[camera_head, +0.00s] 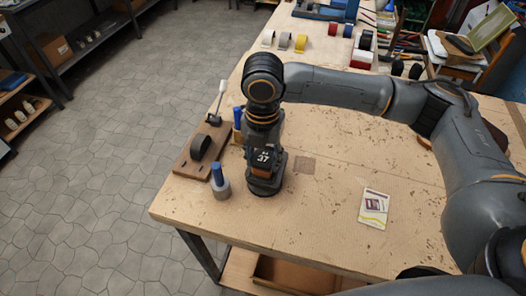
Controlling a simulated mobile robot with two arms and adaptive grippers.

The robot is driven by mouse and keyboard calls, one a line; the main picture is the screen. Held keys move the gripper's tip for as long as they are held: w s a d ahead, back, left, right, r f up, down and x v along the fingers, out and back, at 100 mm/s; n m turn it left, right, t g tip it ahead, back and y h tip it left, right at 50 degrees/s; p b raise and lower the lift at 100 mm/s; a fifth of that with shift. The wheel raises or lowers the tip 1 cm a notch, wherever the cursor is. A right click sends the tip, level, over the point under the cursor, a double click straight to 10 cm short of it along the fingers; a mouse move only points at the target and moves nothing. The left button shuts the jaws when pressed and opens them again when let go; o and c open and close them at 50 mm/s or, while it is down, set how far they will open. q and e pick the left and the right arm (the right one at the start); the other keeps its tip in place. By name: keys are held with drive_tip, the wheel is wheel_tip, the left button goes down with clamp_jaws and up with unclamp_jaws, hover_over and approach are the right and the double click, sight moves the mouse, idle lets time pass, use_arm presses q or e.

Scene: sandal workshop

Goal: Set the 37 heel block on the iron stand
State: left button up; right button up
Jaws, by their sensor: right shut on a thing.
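My right arm reaches in from the right, and my right gripper (265,178) points down over the near left part of the workbench. The gripper's fingers and much of the block blend together, both being dark. I cannot tell whether the block touches anything beneath it. I cannot make out the iron stand for certain; the arm and gripper hide part of the bench there. My left gripper is not in view.
Left of the gripper are a wooden board (186,166) with a dark ring-shaped piece and a blue-capped bottle (219,184). A brown square patch (304,165) and a card (374,207) lie on the workbench (330,235). Tape rolls and tools crowd its far end.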

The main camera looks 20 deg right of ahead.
drive_tip(key=shift+f, duration=0.3)
drive_tip(key=shift+f, duration=0.25)
idle(0.4)
drive_tip(key=o, duration=1.2)
drive_tip(key=o, duration=0.4)
drive_tip(key=shift+r, duration=0.1)
wheel_tip(320, 180, up, 7)
drive_tip(key=p, duration=0.8)
drive_tip(key=shift+p, duration=0.4)
